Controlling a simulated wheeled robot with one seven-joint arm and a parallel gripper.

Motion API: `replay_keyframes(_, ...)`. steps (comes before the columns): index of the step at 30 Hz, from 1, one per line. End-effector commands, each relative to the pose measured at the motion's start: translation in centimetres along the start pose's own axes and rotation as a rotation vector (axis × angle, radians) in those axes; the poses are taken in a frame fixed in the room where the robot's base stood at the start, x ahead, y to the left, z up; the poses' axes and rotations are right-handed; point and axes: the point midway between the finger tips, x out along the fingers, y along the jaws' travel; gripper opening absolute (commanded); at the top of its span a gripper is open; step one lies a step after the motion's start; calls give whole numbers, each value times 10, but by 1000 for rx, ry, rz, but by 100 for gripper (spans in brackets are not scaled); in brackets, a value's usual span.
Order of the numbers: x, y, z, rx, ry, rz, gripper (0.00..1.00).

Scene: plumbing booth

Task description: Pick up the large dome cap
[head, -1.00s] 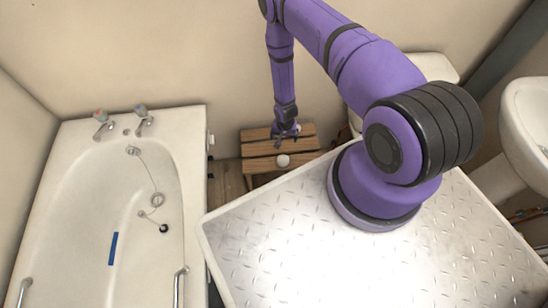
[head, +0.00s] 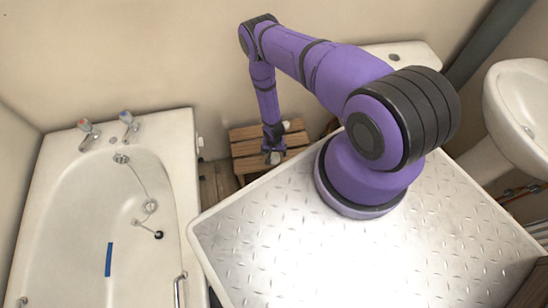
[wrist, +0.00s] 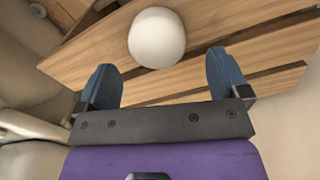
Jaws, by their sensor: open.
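A white, smooth dome cap (wrist: 157,37) sits on a slatted wooden stool in the wrist view. It lies just beyond and between the two blue fingertips of my gripper (wrist: 163,75), which are spread wide, empty and apart from it. In the head view my gripper (head: 272,151) is low over the front slats of the stool.
The wooden stool (head: 245,133) stands against the back wall. A bathtub (head: 190,190) is on the left, and a washbasin (head: 520,105) is on the right. A toilet (head: 425,55) is partly hidden behind my arm.

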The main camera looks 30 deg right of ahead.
Motion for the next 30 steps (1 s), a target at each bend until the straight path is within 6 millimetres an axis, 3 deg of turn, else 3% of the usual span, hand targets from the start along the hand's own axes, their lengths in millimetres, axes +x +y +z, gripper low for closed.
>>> replay_keyframes(7,30,2,2,0,-1,0,93)
replay_keyframes(17,35,2,2,0,0,0,93)
replay_keyframes(24,35,2,2,0,-1,0,41)
replay_keyframes(30,35,2,2,0,0,0,41)
